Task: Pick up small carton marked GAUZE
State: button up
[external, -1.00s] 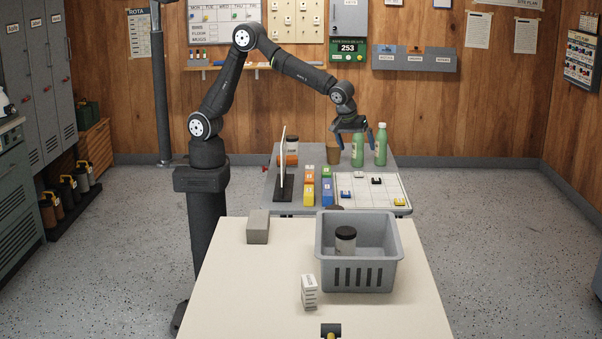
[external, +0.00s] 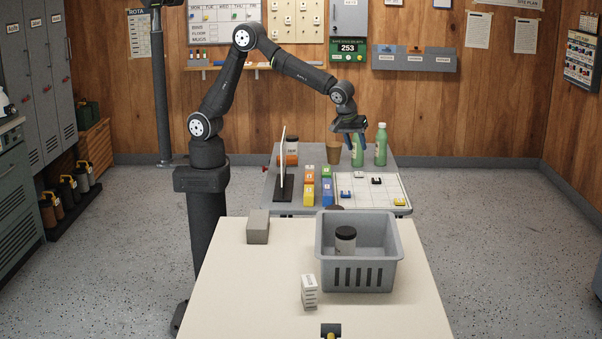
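No label reading GAUZE is legible here. My gripper (external: 352,138) points down above the back table, in front of a green bottle (external: 357,156) and far from the white carton. Its fingers are small and partly hidden, so whether it is open or shut is unclear.
A grey basket (external: 358,276) holds a dark-lidded jar (external: 345,240). A grey block (external: 257,227) sits at the cream table's back left. Another green bottle (external: 380,146), a brown cup (external: 334,149), an upright panel (external: 282,165) and a gridded board (external: 372,196) occupy the back table.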

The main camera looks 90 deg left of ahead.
jog(key=shift+d, duration=0.1)
jog(key=m+h, duration=0.8)
jog(key=m, duration=2)
send_over(308, 280)
jog(key=s+a, duration=0.5)
jog(key=a, duration=0.4)
notch_tip(308, 280, down, 3)
jog(key=x, duration=1.7)
jog(key=shift+w+a+f, duration=0.1)
jog(key=shift+f, duration=0.3)
grip_shut()
